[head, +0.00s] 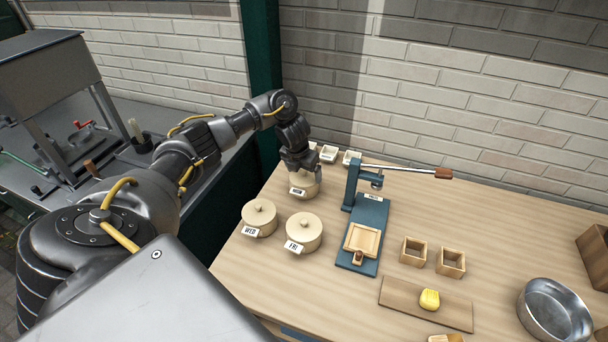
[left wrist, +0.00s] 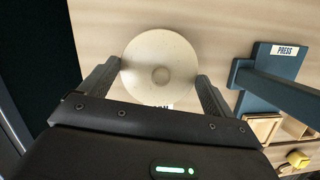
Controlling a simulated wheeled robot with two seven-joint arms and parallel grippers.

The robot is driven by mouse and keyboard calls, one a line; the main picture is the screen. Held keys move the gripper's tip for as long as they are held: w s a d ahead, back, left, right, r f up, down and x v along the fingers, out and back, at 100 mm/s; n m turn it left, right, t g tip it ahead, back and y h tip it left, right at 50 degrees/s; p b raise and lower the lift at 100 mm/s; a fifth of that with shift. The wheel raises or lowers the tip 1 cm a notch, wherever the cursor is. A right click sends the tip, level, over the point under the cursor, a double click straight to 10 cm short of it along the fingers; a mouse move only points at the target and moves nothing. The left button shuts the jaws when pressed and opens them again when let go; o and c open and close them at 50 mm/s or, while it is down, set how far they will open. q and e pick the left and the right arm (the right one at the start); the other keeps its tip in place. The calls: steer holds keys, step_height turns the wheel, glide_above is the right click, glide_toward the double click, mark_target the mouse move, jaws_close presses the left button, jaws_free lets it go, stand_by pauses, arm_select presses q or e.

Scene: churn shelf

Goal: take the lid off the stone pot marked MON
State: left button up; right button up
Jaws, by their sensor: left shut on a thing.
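The cream stone pot marked MON (head: 304,190) stands at the back left of the wooden table, its label facing front. My left gripper (head: 301,170) is directly above it, pointing down. In the left wrist view the round pale lid (left wrist: 160,62) with its small central knob lies between my two fingers (left wrist: 160,85), which close on its rim from both sides. Part of the label shows below the lid. The gripper hides the lid in the head view, and I cannot tell whether it is clear of the pot. My right gripper is not in view.
A blue press (head: 365,225) with a long lever is close on the right. Small white dishes (head: 329,154) sit behind. Wooden boxes (head: 413,251), a board (head: 400,301) and a metal bowl (head: 555,312) lie farther right.

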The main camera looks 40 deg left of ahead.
mark_target(302, 178)
arm_select(q)
steer(key=shift+r, duration=0.15)
steer(key=shift+r, duration=0.25)
steer(key=p+v, duration=0.1)
steer(key=v, duration=0.3)
steer(key=shift+w+r, duration=0.15)
steer(key=s+d+r+p, duration=0.35)
steer(key=s+r, duration=0.45)
steer(key=s, duration=0.5)
steer(key=s+d+r+n+g+b, duration=0.1)
steer(key=d+n+g+b, duration=0.2)
steer(key=d+n, duration=0.7)
steer(key=s+d+n+g+b, duration=0.1)
steer(key=d+n+g+b, duration=0.2)
steer(key=d+n, duration=0.7)
steer(key=n+b, duration=0.1)
steer(key=n, duration=1.3)
steer(key=shift+r+b, duration=0.35)
steer(key=shift+r, duration=0.05)
